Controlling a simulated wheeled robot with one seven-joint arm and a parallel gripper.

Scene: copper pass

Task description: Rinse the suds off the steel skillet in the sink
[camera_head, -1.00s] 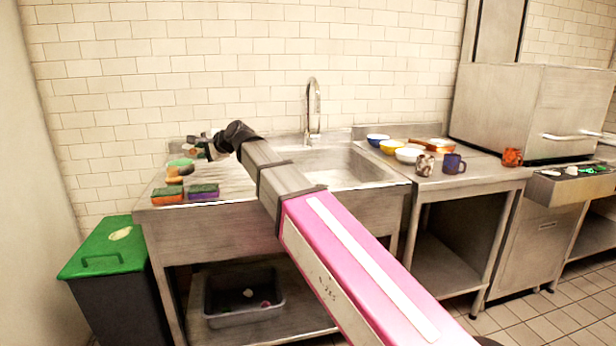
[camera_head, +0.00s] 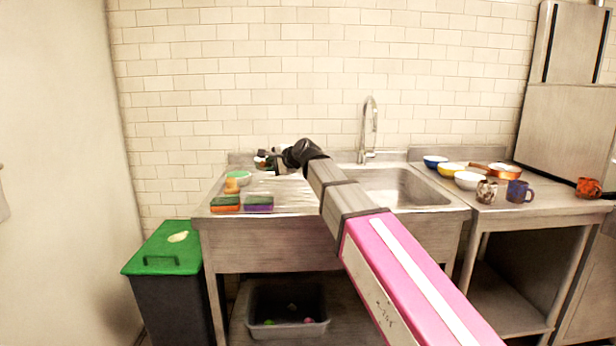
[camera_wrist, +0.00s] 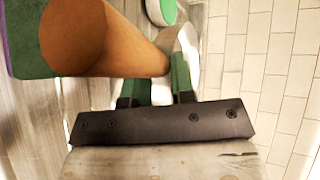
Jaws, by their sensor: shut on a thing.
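I cannot clearly pick out the steel skillet or any suds in either view. The part of the sink basin (camera_head: 425,190) that shows looks empty, and my arm covers its left side. The tall tap (camera_head: 369,125) stands behind it. My gripper (camera_head: 262,160) is over the drainboard, left of the basin. In the wrist view my gripper (camera_wrist: 160,88) has its green fingers close together on something I cannot make out. A brown-orange cylinder (camera_wrist: 105,40) lies across the view right by the fingertips. I cannot tell whether it is held.
Two sponges (camera_head: 258,203) lie at the drainboard's front edge, near an orange item (camera_head: 231,186) and a green round item (camera_head: 240,176). Bowls (camera_head: 468,181) and mugs (camera_head: 519,191) stand on the right counter. A green-lidded bin (camera_head: 165,250) stands at the left.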

